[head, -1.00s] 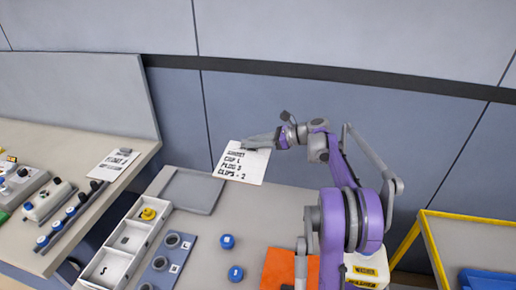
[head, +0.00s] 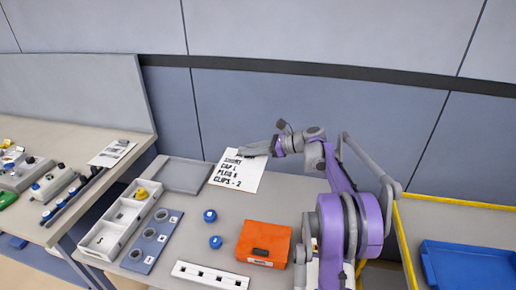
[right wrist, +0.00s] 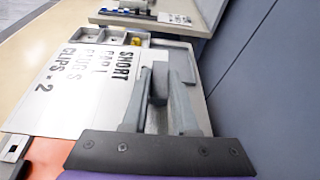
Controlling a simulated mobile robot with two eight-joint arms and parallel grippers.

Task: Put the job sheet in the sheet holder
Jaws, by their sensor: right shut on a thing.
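The job sheet (head: 238,175) is a white page with black printed lines naming caps, plugs and clips. My right gripper (head: 248,151) is shut on its top edge and holds it over the back of the middle bench. In the right wrist view the sheet (right wrist: 75,85) spreads to the left of the fingers (right wrist: 158,78). I cannot tell whether its lower edge touches the bench. A flat grey tray (head: 182,176) with a low rim lies just left of the sheet. I cannot tell for sure which thing is the sheet holder. My left gripper is not in view.
A white compartment box (head: 115,222) and a blue plate with rings (head: 146,249) stand at left. Two blue caps, an orange box (head: 264,240) and a white slotted strip (head: 208,276) lie in front. Another printed sheet (head: 111,154) lies on the left bench.

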